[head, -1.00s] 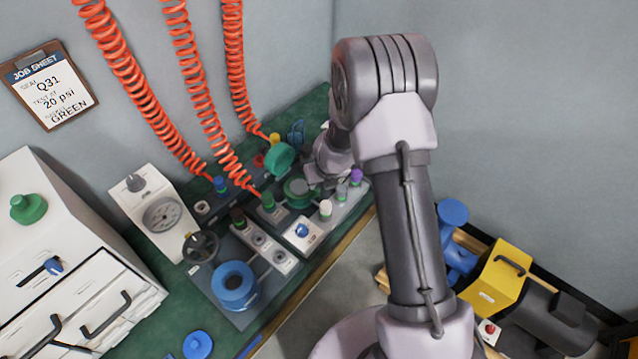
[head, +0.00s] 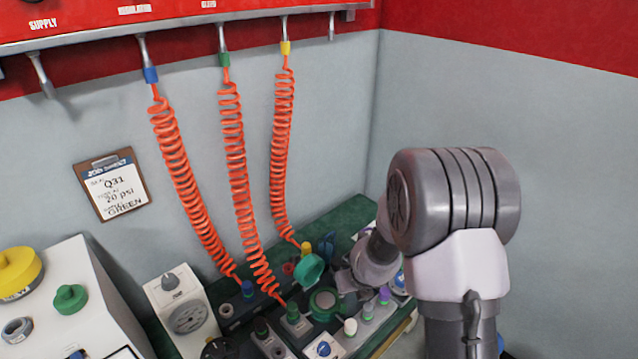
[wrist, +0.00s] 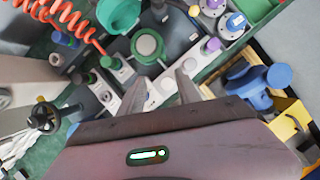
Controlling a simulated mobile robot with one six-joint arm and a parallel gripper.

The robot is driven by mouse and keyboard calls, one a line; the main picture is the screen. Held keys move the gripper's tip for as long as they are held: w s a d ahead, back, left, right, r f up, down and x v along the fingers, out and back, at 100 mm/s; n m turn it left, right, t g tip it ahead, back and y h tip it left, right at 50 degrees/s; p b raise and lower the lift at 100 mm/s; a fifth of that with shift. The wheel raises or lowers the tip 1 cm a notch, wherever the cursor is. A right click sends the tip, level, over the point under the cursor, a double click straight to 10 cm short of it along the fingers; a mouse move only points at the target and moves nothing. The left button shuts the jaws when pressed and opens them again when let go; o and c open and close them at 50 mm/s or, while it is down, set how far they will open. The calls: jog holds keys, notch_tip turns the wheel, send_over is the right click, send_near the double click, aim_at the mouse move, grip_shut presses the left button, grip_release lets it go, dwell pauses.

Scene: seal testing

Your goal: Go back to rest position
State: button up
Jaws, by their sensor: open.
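My gripper shows in the wrist view (wrist: 163,88) with its two grey fingers apart and nothing between them. It hangs above the bench fixtures, near a green round cap (wrist: 147,45) and a white strip with small coloured knobs. In the head view my arm stands at the right and reaches over the far end of the green bench (head: 352,212). The fingers there are mostly hidden behind the wrist and small among the fixtures. Whether they touch any fixture cannot be told.
Orange coiled hoses (head: 234,150) hang from a rail (head: 190,20) down to the bench, left of my arm. A white cabinet (head: 55,320) and a gauge box (head: 180,305) stand at the left. A yellow box (wrist: 290,125) and blue part (wrist: 258,85) lie beside the bench.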

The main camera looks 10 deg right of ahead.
jog(key=s+a+r+n+t+y, duration=0.1)
jog(key=s+a+r+n, duration=0.15)
jog(key=r+n, duration=0.35)
jog(key=s+a+r+n+y, duration=0.1)
jog(key=s+a+r+n, duration=0.2)
jog(key=r, duration=0.5)
jog(key=s+a+r+n+t+y, duration=0.1)
jog(key=s+r+n, duration=0.2)
jog(key=r+n, duration=0.35)
jog(key=s+r+n, duration=0.3)
jog(key=s+n, duration=0.4)
jog(key=s, duration=0.2)
jog(key=s+d+r+n+h, duration=0.1)
jog(key=s+r+n, duration=0.2)
jog(key=s+n, duration=0.4)
jog(key=s, duration=0.3)
jog(key=shift+d+r+n+g, duration=0.2)
jog(key=shift+r+n+g, duration=0.15)
jog(key=shift+g, duration=0.05)
